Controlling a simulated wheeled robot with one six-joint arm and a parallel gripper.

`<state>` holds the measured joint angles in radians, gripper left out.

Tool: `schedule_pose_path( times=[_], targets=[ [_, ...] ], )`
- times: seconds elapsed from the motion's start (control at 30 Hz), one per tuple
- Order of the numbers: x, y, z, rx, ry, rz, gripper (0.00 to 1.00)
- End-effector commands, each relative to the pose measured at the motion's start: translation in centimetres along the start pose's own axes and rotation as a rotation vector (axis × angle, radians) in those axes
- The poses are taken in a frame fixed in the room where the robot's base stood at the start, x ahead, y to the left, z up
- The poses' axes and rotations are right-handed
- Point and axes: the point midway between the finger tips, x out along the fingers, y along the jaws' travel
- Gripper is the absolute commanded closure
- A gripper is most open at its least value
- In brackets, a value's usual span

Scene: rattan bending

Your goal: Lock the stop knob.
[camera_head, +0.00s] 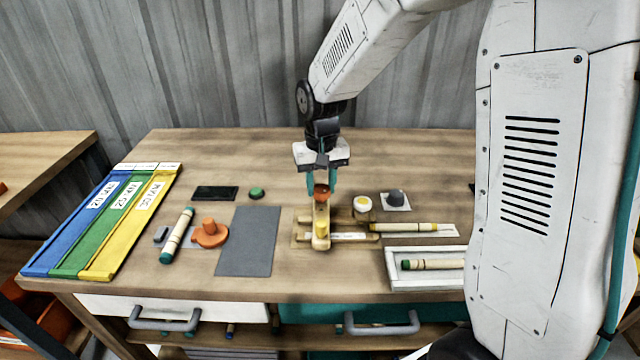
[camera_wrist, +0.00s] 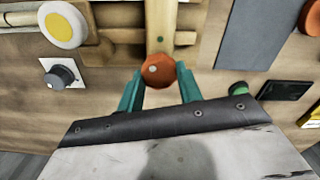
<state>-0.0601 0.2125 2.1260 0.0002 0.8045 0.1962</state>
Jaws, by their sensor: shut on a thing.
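The stop knob (camera_head: 321,193) is a round orange-red knob with a pale dot on top. It sits at the back of the wooden bending jig (camera_head: 302,238) in the middle of the table. In the wrist view the stop knob (camera_wrist: 170,74) shows between the teal fingers. My gripper (camera_head: 321,186) points down and is shut on it; the wrist view also shows my gripper (camera_wrist: 160,80). The contact on the knob's near side is partly hidden.
A yellow-topped round piece (camera_head: 363,204) and a grey dial on a white plate (camera_head: 396,199) are close on the right. A rattan stick (camera_head: 410,227) lies at the jig's right. A grey mat (camera_head: 248,241) and orange clamp (camera_head: 210,234) lie left. A white tray (camera_head: 425,283) is front right.

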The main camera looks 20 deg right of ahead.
Motion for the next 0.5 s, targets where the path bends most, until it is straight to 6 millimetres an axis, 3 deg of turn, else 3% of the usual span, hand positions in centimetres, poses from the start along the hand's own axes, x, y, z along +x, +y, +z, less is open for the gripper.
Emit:
schedule_pose_path(
  times=[0.5],
  targets=[
    [-0.17,0.11,-0.18,0.452,0.007,-0.002,0.88]
  ],
)
